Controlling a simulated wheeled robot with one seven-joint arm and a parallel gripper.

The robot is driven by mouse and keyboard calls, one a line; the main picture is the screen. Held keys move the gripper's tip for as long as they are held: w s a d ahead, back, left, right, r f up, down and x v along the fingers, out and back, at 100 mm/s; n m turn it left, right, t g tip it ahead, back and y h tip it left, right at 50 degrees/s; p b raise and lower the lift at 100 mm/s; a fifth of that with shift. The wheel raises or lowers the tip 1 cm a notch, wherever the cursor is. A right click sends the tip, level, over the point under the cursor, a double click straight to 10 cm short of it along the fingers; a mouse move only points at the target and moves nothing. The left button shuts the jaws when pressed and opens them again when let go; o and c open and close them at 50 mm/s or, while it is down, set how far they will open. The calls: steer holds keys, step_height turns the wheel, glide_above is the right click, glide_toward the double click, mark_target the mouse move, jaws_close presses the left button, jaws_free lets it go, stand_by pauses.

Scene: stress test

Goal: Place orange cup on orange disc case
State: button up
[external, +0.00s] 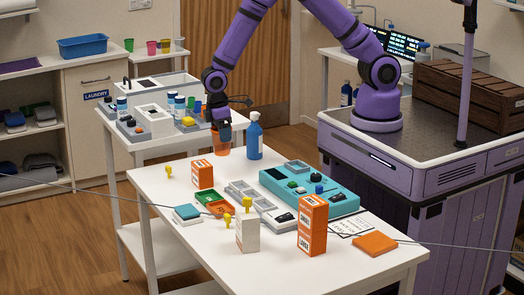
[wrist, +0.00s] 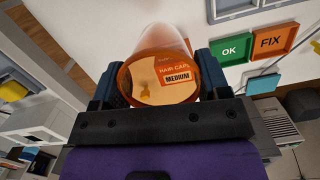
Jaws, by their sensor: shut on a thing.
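The orange cup (external: 222,146) is see-through and is held at the far end of the white table, close to the blue spray bottle. My gripper (external: 222,128) is shut on it from above. In the wrist view the cup (wrist: 140,92) sits between the two dark fingers, and a "HAIR CAPS MEDIUM" label shows through it. I cannot tell from the external view whether its base touches the table. The orange disc case (external: 374,244) appears as a flat orange square on the table's near right part, well away from my gripper. It does not show in the wrist view.
The blue spray bottle (external: 254,138) stands just right of the cup. An orange carton (external: 203,173), green and orange trays (external: 220,208), a teal device (external: 312,190), a white carton (external: 247,234) and a tall orange carton (external: 312,225) stand between. The near table edge is clear.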

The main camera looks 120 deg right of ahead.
steer(key=s+a+f+n, duration=0.1)
steer(key=s+a+n, duration=0.2)
steer(key=a, duration=1.3)
steer(key=s+a+n, duration=0.3)
steer(key=s+a, duration=0.1)
steer(key=a, duration=1.2)
steer(key=s+a+f+n+h, duration=0.1)
steer(key=s+a+n, duration=0.6)
steer(key=s+a, duration=1.45)
glide_above(376, 241)
steer(key=f, duration=0.2)
steer(key=shift+d+f+t, duration=0.1)
steer(key=shift+f+t, duration=0.2)
steer(key=shift+f, duration=1.35)
steer(key=shift+f, duration=0.1)
steer(key=o, duration=0.8)
steer(key=shift+o, duration=0.4)
